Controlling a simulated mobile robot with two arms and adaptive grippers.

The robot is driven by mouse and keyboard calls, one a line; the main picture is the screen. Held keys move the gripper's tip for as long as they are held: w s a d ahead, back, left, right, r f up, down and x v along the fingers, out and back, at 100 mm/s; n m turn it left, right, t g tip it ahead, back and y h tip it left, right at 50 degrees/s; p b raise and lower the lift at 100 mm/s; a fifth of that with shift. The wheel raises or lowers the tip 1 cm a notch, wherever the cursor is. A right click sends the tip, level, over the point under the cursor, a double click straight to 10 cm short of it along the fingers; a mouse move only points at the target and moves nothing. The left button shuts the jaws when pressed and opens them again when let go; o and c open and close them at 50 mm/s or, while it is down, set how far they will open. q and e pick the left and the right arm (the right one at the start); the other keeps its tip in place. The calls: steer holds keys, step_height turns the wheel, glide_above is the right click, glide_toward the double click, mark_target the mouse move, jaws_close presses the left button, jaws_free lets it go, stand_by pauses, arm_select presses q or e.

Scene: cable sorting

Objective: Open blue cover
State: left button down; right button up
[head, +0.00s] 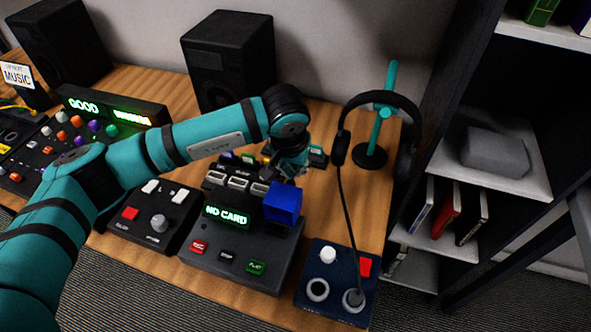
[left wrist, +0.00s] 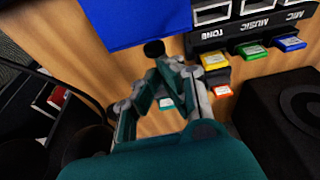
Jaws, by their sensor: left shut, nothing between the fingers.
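The blue cover (head: 283,203) is a boxy blue piece at the back right of the dark console with the lit "NO CARD" display (head: 226,217). It also shows large at the top of the left wrist view (left wrist: 125,22). My left gripper (head: 287,170) reaches over the table just behind the cover, pointing down. In the left wrist view the fingers (left wrist: 165,72) come together and hold nothing. They appear close to the cover's edge, but I cannot tell whether they touch it. What lies under the cover is hidden. My right gripper is not in view.
A slotted rack (head: 238,180) with coloured cards behind it (left wrist: 252,51) stands next to the gripper. Headphones on a teal stand (head: 378,130) are to the right. A black speaker (head: 229,62) stands behind. A blue joystick box (head: 337,282) sits at the front right.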

arm_select(q)
steer(key=shift+s+r, duration=0.15)
steer(key=d+v, duration=0.1)
steer(key=v, duration=1.2)
steer(key=shift+a, duration=0.5)
